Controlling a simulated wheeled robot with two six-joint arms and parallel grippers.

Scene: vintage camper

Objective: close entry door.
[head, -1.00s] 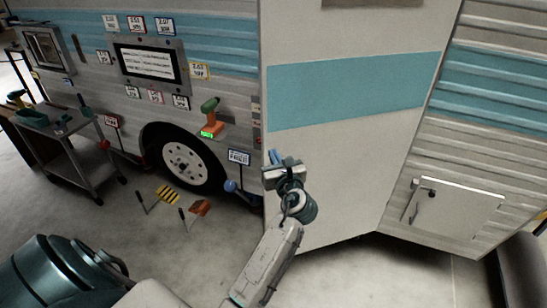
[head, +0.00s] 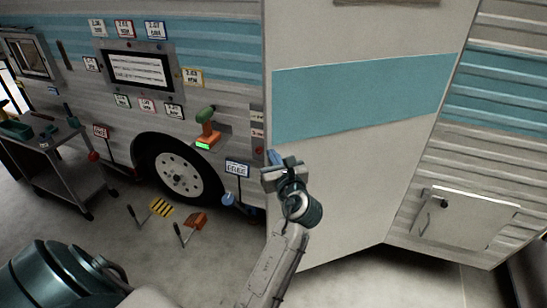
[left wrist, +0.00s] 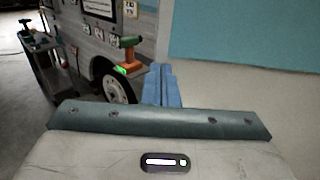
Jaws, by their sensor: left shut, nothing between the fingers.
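The entry door (head: 345,190) is a tall off-white panel with a teal stripe (head: 365,95). It stands open, angled out from the camper side, and its top is out of the head view. My left gripper (head: 274,158) is at the door's free left edge, below the stripe. Its blue fingers are shut with nothing between them. In the left wrist view the fingers (left wrist: 162,85) point ahead, with the door face (left wrist: 240,90) close on their right. I cannot tell whether they touch it. My right gripper is not in view.
The camper wall with a control panel (head: 140,70), a drill (head: 207,127) and a wheel (head: 180,172) lies left of the door. A tool cart (head: 62,178) stands far left. Small stands (head: 190,227) are on the floor. A hatch (head: 468,218) is at right.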

